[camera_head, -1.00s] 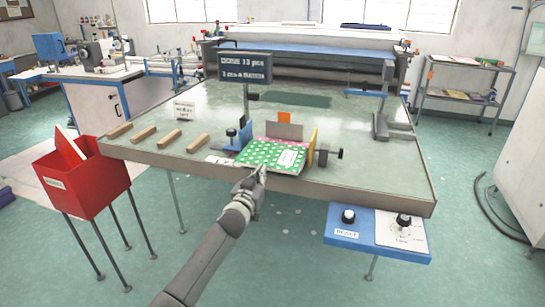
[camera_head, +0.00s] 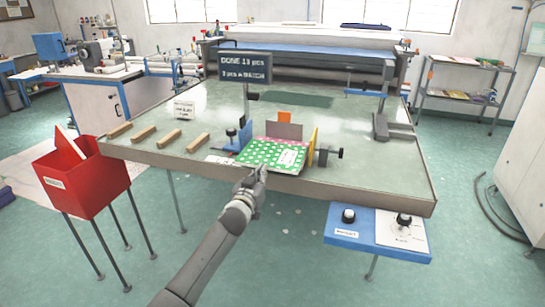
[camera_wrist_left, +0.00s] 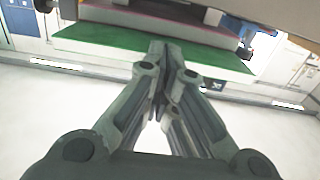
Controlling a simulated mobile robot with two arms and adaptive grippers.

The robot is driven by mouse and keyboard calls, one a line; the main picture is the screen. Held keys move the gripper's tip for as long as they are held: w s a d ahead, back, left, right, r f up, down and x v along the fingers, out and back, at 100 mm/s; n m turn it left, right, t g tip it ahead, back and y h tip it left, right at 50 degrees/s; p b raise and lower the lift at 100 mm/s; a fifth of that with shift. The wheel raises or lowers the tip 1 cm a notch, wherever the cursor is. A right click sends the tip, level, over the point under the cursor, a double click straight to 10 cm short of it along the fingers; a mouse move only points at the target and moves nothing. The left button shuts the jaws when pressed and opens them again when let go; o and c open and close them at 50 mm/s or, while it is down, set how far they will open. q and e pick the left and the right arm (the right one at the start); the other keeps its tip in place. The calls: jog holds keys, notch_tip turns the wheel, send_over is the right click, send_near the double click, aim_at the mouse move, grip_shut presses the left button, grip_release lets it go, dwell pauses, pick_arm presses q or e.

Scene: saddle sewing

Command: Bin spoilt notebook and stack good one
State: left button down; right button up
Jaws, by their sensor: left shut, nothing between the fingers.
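A green notebook with white dots (camera_head: 272,155) and a pale label lies at the front edge of the table, with a pink edge showing. It is between a blue clamp-like fixture (camera_head: 240,138) and a yellow plate (camera_head: 313,146). My left gripper (camera_head: 260,170) is shut and empty, just in front of the table's edge by the notebook. In the left wrist view the closed fingertips (camera_wrist_left: 158,48) overlap a green sheet-like surface (camera_wrist_left: 110,40); I cannot tell whether they touch it. A red bin (camera_head: 88,188) stands at the left with a red and white piece sticking out. My right gripper is not in view.
The table (camera_head: 350,180) holds several wooden bars (camera_head: 155,134) at the left and a dark sign (camera_head: 245,66) behind the notebook. A blue control panel with knobs (camera_head: 350,235) sticks out at the front right. A grey fixture (camera_head: 395,132) stands at the right.

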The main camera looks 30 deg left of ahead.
aim_at(267, 162)
pick_arm(q)
jog(key=shift+b+x, duration=0.95)
jog(key=shift+x, duration=1.15)
jog(key=shift+b+x, duration=0.9)
jog(key=shift+x, duration=0.55)
jog(key=shift+s+d+p, duration=0.15)
jog(key=shift+s+p, duration=0.5)
jog(key=shift+p, duration=0.1)
jog(key=p+v, duration=0.2)
jog(key=v, duration=0.2)
jog(key=shift+s+p, duration=0.3)
jog(key=shift+s, duration=0.05)
